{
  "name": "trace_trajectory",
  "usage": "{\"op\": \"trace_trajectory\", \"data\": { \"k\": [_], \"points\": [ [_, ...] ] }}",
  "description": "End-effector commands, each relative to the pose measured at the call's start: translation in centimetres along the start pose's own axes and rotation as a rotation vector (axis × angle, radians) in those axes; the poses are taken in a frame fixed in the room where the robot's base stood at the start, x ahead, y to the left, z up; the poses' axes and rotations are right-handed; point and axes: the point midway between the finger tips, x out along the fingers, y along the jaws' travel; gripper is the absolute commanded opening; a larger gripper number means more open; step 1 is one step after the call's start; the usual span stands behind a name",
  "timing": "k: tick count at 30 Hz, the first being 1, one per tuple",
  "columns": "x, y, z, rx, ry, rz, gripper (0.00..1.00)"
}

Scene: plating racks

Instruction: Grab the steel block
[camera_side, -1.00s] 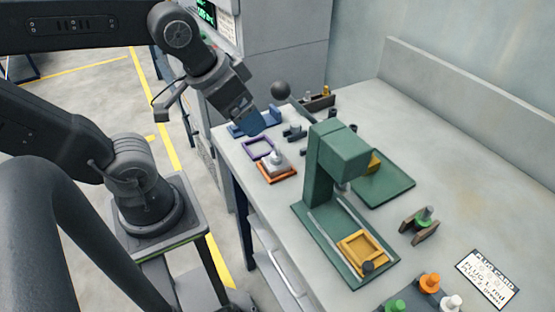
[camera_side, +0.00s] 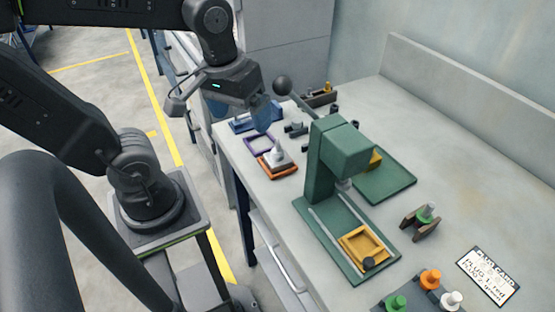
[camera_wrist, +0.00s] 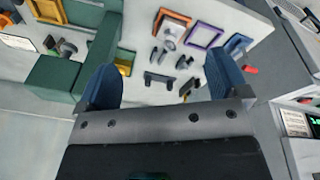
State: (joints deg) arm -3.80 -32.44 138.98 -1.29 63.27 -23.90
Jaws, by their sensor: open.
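The steel block looks like a grey block with a pale knob (camera_side: 278,158). It sits in an orange frame (camera_side: 264,168) near the left edge of the bench. In the wrist view the block (camera_wrist: 171,33) shows at the top, inside the orange frame (camera_wrist: 161,17). My gripper (camera_side: 263,116) has blue fingers and is above the far left end of the bench, apart from the block. In the wrist view my gripper (camera_wrist: 163,82) has its fingers wide apart with nothing between them.
A purple frame (camera_side: 250,144) lies beside the orange one, with a blue holder (camera_side: 240,126) behind it. A tall green press (camera_side: 322,165) stands to the right, with a yellow frame (camera_side: 345,240) on its base. Several small dark fixtures lie near.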

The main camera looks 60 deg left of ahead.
Motion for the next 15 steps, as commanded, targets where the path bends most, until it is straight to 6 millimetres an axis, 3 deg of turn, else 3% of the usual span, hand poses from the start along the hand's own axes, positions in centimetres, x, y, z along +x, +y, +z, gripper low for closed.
{"op": "trace_trajectory", "data": {
  "k": [8, 15],
  "points": [
    [1.6, -1.0, -0.5, -0.555, -0.278, -0.2, 0.93],
    [5.1, 0.7, -6.3, -0.66, -0.095, -0.214, 0.93]
  ]
}}
